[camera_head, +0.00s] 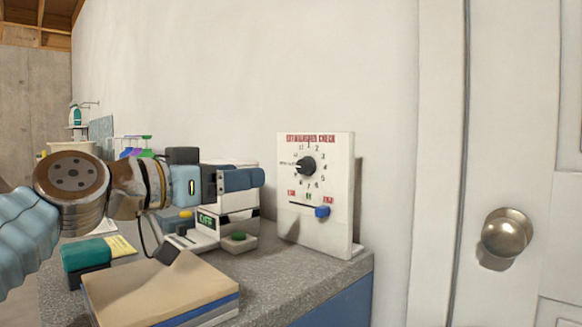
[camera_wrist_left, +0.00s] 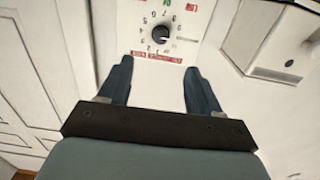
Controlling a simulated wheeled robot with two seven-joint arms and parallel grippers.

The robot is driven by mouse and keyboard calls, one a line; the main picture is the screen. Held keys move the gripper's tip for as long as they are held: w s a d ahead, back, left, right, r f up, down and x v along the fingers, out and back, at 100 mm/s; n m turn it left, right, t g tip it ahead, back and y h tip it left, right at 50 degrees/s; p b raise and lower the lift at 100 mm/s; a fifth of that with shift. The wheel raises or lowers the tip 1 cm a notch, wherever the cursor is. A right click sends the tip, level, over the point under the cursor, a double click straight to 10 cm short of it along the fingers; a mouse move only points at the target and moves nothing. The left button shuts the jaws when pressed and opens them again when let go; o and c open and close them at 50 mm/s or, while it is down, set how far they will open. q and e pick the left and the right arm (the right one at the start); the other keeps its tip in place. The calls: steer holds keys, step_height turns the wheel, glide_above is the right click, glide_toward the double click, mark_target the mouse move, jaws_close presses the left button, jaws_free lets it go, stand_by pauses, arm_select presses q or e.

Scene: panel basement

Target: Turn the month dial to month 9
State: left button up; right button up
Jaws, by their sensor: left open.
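The month dial is a round black knob (camera_head: 306,165) with a ring of printed numbers on an upright white panel (camera_head: 291,226). A pale pointer extends from the knob to the left in the head view; the number under it is too small to read. In the left wrist view the panel is upside down, and the knob (camera_wrist_left: 160,36) lies beyond the gap between my fingers. My left gripper (camera_head: 262,177) is open and empty, left of the panel and apart from the knob. It also shows in the left wrist view (camera_wrist_left: 158,65). My right gripper is out of view.
A blue slider (camera_head: 322,211) sits below the dial. The panel stands on a grey speckled counter (camera_head: 285,276). A book stack (camera_head: 160,287), a teal box (camera_head: 86,254) and a device marked OFF (camera_head: 206,220) stand to the left. A door knob (camera_head: 508,232) is at right.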

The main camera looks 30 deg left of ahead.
mark_target(300, 168)
arm_select(q)
steer(key=p+x, duration=0.2)
steer(key=x, duration=1.2)
steer(key=c, duration=1)
steer(key=shift+c, duration=0.2)
